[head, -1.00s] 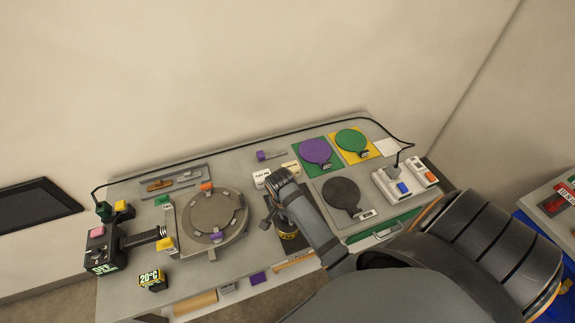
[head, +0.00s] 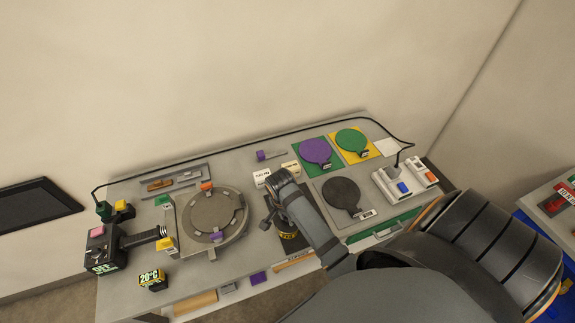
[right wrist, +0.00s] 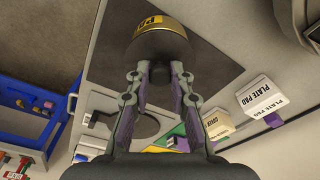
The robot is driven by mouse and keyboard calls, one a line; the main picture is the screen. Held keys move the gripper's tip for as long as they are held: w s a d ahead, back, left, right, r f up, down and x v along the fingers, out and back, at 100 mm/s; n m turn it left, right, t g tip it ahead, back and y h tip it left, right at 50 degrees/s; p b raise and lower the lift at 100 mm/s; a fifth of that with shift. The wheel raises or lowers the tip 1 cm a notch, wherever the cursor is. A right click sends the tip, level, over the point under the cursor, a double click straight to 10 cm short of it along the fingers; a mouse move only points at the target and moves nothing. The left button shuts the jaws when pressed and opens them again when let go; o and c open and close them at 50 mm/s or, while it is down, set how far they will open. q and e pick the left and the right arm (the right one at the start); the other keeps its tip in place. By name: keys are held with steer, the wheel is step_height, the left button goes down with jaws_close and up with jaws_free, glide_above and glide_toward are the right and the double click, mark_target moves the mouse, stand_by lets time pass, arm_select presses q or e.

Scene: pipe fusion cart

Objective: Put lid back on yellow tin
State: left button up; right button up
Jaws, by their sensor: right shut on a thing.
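The yellow tin (head: 289,235) stands on a dark mat on the cart top, with a black and yellow label, partly behind my right arm. In the right wrist view its yellow band (right wrist: 153,21) shows at the top of the picture. A dark round lid (right wrist: 160,45) is against the band, on the side facing my right gripper (right wrist: 161,68). The fingertips are shut on the lid's middle, where the grip is mostly hidden. I cannot tell whether the lid is fully seated. In the head view my right gripper (head: 271,220) is just above the tin. My left gripper is out of view.
A round grey clamp fixture (head: 214,215) stands left of the tin. White plate pad boxes (head: 261,177) are close behind my wrist. A black round plate (head: 342,193) lies to the right, with purple (head: 315,151) and green (head: 351,138) plates beyond.

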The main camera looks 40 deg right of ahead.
steer(key=o, duration=0.8)
steer(key=shift+c, duration=0.2)
steer(key=o, duration=0.5)
steer(key=shift+c, duration=0.2)
steer(key=shift+r, duration=3.5)
